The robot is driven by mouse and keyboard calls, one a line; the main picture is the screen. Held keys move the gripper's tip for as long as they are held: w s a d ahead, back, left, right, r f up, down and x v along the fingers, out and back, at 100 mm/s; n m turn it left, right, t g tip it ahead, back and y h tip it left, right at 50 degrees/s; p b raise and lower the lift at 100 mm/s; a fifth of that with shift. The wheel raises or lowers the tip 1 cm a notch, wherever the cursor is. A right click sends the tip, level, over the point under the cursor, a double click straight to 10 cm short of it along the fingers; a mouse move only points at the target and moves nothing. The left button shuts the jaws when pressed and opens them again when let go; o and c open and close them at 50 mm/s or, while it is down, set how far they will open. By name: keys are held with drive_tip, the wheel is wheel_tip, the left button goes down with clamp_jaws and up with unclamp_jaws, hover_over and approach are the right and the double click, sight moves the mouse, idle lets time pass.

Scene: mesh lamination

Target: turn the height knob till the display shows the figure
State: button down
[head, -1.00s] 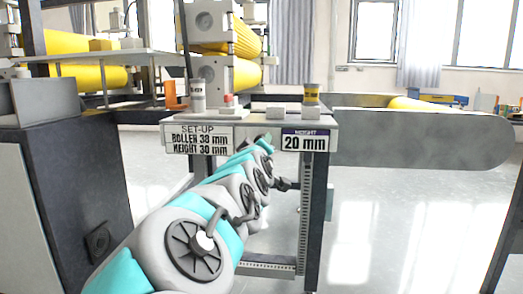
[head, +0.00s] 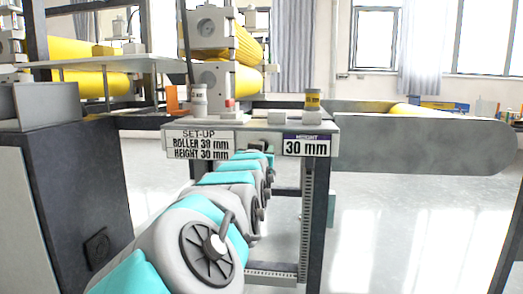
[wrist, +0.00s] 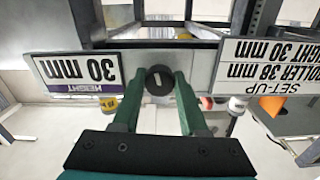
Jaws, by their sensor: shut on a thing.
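The height display (head: 307,147) on the front of the machine table reads 30 mm. It shows upside down in the wrist view (wrist: 80,72). The set-up sign (head: 200,146) to its left reads roller 38 mm, height 30 mm. The height knob (wrist: 159,79) is round and black with a pale mark, on the front panel between sign and display. My gripper (wrist: 158,92) is shut on the knob, one green finger on each side. In the head view my arm hides most of the knob area.
A yellow-labelled cylinder (head: 313,99) and a white one (head: 198,100) stand on the tabletop. Yellow rollers (head: 235,75) rise behind. A dark cabinet (head: 75,190) stands at the left. A long grey side panel (head: 430,147) reaches right; the floor below it is clear.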

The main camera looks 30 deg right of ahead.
drive_tip(key=shift+f+m, duration=0.1)
drive_tip(key=shift+m, duration=1.1)
drive_tip(key=shift+c, duration=2.2)
unclamp_jaws()
